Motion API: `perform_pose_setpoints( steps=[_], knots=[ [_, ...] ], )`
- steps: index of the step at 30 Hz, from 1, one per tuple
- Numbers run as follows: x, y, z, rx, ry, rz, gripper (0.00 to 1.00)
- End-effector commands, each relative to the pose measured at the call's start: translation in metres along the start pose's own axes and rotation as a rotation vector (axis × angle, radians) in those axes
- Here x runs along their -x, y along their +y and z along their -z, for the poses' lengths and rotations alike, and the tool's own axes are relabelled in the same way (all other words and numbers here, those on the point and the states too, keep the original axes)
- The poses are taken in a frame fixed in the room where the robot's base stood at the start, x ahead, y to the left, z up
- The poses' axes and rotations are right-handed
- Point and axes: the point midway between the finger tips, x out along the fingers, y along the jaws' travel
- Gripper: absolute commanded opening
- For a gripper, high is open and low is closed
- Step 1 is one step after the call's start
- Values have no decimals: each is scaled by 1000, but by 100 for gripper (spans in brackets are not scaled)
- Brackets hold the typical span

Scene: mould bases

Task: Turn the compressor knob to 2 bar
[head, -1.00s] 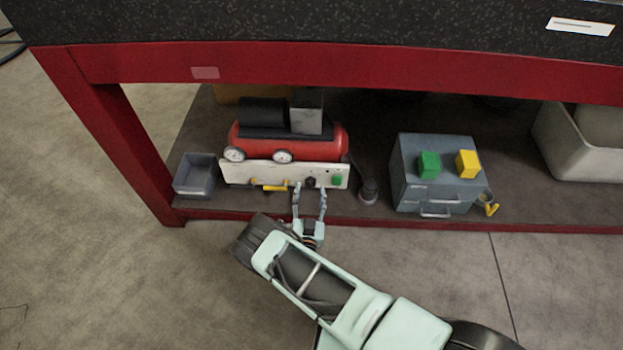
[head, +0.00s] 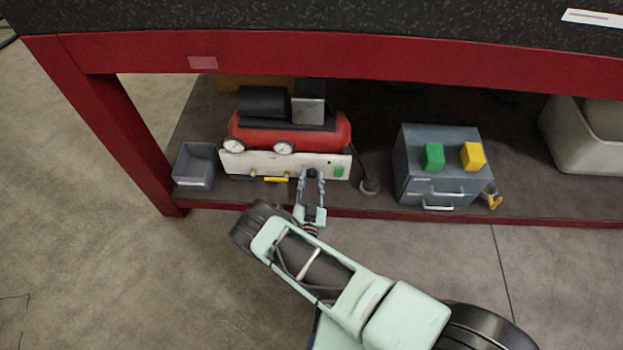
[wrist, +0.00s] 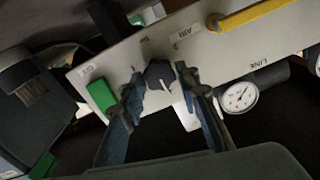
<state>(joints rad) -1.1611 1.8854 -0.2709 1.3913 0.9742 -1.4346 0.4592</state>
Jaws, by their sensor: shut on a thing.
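The red compressor (head: 330,132) stands on the low shelf with a pale front panel (head: 234,165). Its black knob (wrist: 158,75) sits on the panel between a green button (wrist: 102,95) and a yellow lever (wrist: 258,14) in the wrist view. A white mark shows on the knob's edge. My gripper (head: 311,178) reaches in from the front, and its two fingers are closed on the sides of the knob in the wrist view (wrist: 160,92). In the head view the fingers largely hide the knob. The scale around the knob is too small to read.
A grey bin (head: 194,168) stands left of the compressor. A grey drawer cabinet (head: 415,160) with green (head: 434,156) and yellow (head: 473,156) blocks stands at right. The red bench beam (head: 350,66) runs overhead. A gauge (wrist: 239,96) sits near the panel's edge.

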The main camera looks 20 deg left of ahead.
Motion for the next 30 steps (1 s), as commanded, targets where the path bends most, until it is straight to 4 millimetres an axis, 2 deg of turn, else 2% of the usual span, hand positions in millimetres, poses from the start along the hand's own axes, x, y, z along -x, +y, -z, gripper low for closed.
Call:
perform_pose_setpoints(
  steps=[2, 14, 30],
  knots=[
    [0, 0, 0, 0, 0, 0, 5],
    [0, 0, 0, 76, 0, 0, 5],
    [-1, -2, 0, 535, 0, 0, 5]
  ],
)
